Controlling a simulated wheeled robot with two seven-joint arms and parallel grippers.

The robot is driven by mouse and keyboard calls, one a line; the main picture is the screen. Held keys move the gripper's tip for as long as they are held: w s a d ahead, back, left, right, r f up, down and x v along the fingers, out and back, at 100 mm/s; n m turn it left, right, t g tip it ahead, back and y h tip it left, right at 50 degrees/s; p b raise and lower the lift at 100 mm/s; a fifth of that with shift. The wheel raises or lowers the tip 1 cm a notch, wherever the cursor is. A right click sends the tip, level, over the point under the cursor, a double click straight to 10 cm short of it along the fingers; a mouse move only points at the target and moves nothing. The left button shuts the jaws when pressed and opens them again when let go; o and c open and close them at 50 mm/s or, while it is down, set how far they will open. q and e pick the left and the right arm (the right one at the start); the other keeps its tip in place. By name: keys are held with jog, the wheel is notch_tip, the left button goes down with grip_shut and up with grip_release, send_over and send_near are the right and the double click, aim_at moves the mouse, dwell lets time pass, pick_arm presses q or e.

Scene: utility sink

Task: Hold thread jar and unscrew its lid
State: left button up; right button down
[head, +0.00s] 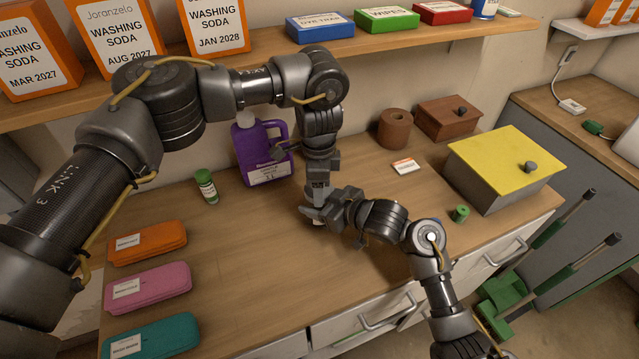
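My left gripper (318,190) points down over the middle of the counter, and my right gripper (314,213) reaches in from the right just below it. The two meet closely, and their fingers overlap in this view. A small pale bit (318,223) shows under the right fingers; it may be part of the thread jar, but the grippers hide the rest. I cannot make out the jar's body or lid, or whether either gripper is shut on it.
A green-capped bottle (206,187) and purple jug (262,152) stand behind left. Orange (147,243), pink (148,287) and teal (152,337) cases lie at left. A small green item (460,213) and yellow-lidded box (505,165) are at right. The front middle counter (270,270) is clear.

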pick_arm(q)
jog(key=shift+r, duration=0.15)
pick_arm(e)
jog(key=shift+f, duration=0.1)
pick_arm(q)
jog(key=shift+r, duration=0.95)
jog(key=shift+r, duration=2)
pick_arm(e)
jog(key=shift+c, duration=1.2)
grip_release()
